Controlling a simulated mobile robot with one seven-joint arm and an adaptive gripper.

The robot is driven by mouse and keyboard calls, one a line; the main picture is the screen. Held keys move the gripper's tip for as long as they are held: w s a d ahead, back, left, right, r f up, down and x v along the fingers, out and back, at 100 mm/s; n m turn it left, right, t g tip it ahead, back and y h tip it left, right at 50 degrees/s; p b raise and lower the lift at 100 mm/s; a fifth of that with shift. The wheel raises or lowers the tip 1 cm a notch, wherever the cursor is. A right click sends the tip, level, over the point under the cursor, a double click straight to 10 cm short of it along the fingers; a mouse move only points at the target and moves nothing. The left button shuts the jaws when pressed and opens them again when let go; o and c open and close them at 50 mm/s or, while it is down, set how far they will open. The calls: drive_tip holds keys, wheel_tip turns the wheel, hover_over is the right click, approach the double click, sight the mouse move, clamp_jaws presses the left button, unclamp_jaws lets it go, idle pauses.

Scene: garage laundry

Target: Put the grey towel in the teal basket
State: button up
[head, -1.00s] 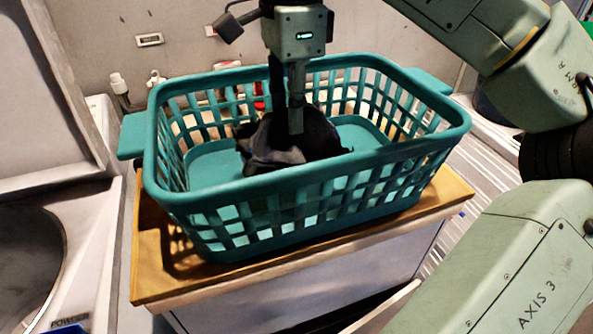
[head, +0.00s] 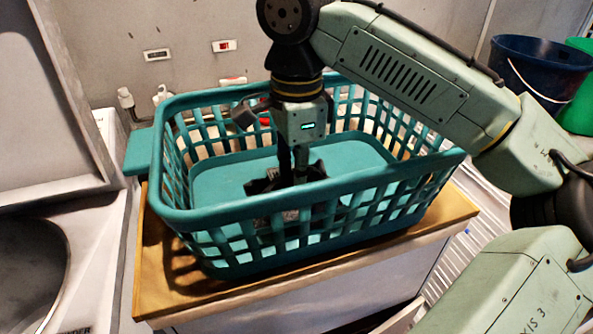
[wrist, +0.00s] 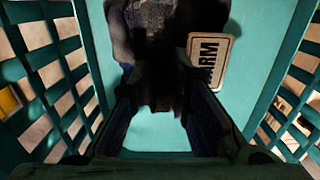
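The teal basket (head: 313,200) stands on a wooden top, with its open side up. My gripper (head: 292,178) is low inside it, near the middle of its floor. The grey towel (head: 265,185), very dark here, is bunched at the fingertips close to the floor, partly hidden by the near lattice wall. In the wrist view, the towel (wrist: 155,40) runs down between the fingers (wrist: 162,105), which look closed on a fold of it. I cannot tell how much of it touches the floor.
The basket walls surround my gripper closely. A machine with a round opening (head: 30,265) is at left. A dark blue bucket (head: 540,68) and a green one (head: 580,95) stand at right.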

drive_tip(key=o, duration=0.4)
drive_tip(key=shift+r, duration=0.15)
wheel_tip(320, 180, up, 12)
idle(0.5)
